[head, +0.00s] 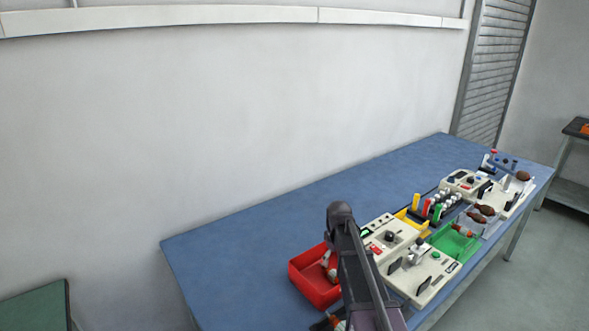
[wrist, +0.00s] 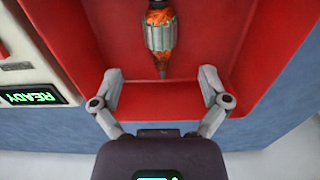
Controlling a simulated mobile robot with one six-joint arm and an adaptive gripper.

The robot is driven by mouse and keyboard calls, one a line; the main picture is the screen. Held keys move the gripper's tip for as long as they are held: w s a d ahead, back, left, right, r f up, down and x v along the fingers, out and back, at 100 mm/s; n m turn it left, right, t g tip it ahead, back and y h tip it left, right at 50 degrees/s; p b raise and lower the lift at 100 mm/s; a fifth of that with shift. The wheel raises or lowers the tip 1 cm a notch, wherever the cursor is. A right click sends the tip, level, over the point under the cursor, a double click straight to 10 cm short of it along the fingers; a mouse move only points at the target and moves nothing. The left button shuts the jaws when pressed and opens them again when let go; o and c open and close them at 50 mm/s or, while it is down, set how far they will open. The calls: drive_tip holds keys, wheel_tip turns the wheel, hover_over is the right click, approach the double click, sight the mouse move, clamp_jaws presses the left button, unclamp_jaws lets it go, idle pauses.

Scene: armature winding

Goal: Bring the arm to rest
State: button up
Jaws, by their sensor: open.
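My gripper (wrist: 160,82) is open and empty in the wrist view. It is over the front part of a red bin (wrist: 255,60). An armature (wrist: 160,35) with copper windings and a silvery core lies in the bin, just ahead of my fingertips and apart from them. In the head view the red bin (head: 308,282) stands on the blue table, partly hidden behind my arm (head: 355,270). Part of an armature (head: 328,262) shows inside it. My gripper is too hidden in the head view to make out clearly.
The blue table (head: 240,260) is clear at the left and back. A cream machine (head: 425,275) stands right of my arm, near a green tray (head: 455,243). Further right are spools (head: 438,207) and another machine (head: 463,183). A display (wrist: 35,96) reads READY.

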wheel_tip(320, 180, up, 9)
drive_tip(key=p, duration=0.9)
drive_tip(key=shift+r, duration=0.15)
drive_tip(key=shift+r+p, duration=0.35)
drive_tip(key=shift+p, duration=0.05)
